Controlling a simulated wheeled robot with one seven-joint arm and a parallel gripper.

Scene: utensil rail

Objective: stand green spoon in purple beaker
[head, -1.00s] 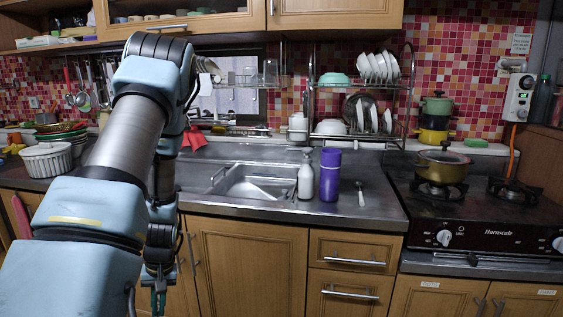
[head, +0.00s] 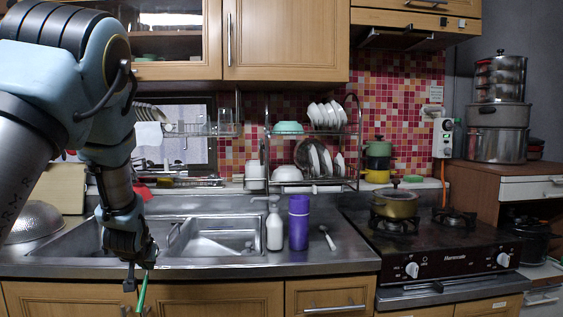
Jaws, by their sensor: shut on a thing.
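My gripper (head: 136,280) hangs at the lower left, in front of the counter edge, shut on the green spoon (head: 141,293). The green part sticks out below the jaws and slants slightly; the rest of the spoon is hidden or too small to tell. The purple beaker (head: 299,228) stands upright on the steel counter to the right of the sink, well to the right of my gripper and apart from it. Its upper part looks darker; I cannot see into it.
A white bottle (head: 274,230) stands close left of the beaker. A metal spoon (head: 328,239) lies to its right. The sink (head: 222,241) is left of the bottle. The stove (head: 440,245) with a pot (head: 395,204) is at right. A dish rack (head: 312,133) stands behind.

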